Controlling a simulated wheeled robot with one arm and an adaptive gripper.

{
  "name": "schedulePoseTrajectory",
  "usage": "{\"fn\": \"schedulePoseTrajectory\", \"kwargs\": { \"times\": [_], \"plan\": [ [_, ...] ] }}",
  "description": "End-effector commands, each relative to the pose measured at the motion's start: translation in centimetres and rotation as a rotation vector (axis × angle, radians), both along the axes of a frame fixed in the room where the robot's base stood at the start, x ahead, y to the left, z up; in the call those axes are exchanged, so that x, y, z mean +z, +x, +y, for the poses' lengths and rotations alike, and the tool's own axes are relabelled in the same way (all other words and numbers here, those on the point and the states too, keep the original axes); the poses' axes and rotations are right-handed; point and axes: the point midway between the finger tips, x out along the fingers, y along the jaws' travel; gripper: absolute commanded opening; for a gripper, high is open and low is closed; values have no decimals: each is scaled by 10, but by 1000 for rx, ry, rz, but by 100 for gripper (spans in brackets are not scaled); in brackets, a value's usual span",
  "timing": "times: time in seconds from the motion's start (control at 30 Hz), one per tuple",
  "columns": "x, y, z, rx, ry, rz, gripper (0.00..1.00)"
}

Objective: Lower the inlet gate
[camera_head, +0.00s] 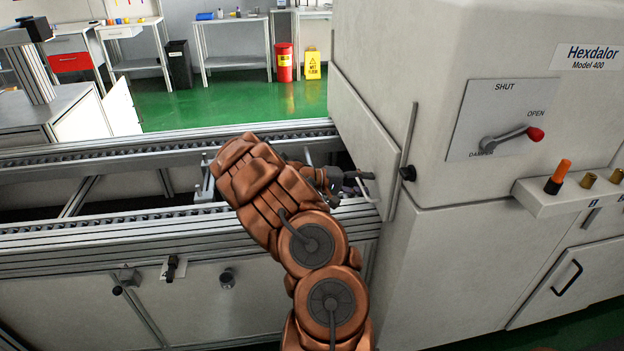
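The inlet gate (360,128) is a pale flat panel on the left side of the big grey machine, where the conveyor (120,150) meets it. A pale bent handle (374,206) shows at its lower edge. A slim upright rail (407,150) with a black knob (408,173) runs beside the gate. My gripper (366,182) is at the gate's lower part, close to the handle. Whether it touches or grips the handle is unclear. The fingers are small and dark, and my copper arm hides part of the conveyor and the gate's opening.
A panel marked SHUT, OPEN and DAMPER has a red-tipped lever (535,134) pointing right, near OPEN. A ledge (565,195) with an orange-topped handle (558,177) juts out below. Conveyor rails (110,236) lie left of my arm. Green floor (230,100) is open behind.

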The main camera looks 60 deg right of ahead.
Motion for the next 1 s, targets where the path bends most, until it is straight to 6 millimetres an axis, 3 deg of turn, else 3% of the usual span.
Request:
{"fn": "schedulePoseTrajectory", "kwargs": {
  "times": [0.03,0.5,0.87,1.0],
  "plan": [
    [14,1,-1,3,-5,2,35],
    [58,2,-1,5,-10,3,35],
    [82,2,-2,5,-11,4,35],
    [79,17,11,9,-13,3,35]
  ]
}}
